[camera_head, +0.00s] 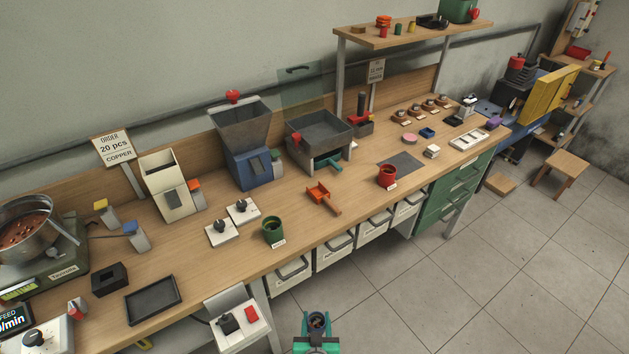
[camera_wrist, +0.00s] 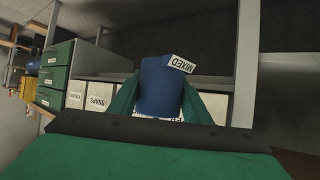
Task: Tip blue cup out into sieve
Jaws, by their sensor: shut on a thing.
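The blue cup (camera_wrist: 160,88), with a white tag reading MIXED (camera_wrist: 180,63), is between the green fingers of my gripper (camera_wrist: 166,102) in the wrist view. My gripper is shut on it. In the head view my gripper (camera_head: 317,322) is at the bottom centre, in front of the bench and over the floor; the cup is hard to make out there. What is in the cup is hidden. A grey open tray on a stand, which looks like the sieve (camera_head: 345,127), stands toward the back of the bench, well away from my gripper.
A hopper on a blue base (camera_head: 252,165) stands left of the sieve. A green cup (camera_head: 273,232), an orange scoop (camera_head: 320,194) and a red cup (camera_head: 387,176) are nearer the front. A control box (camera_head: 238,320) juts from the bench edge. White bins (camera_head: 335,252) hang beneath.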

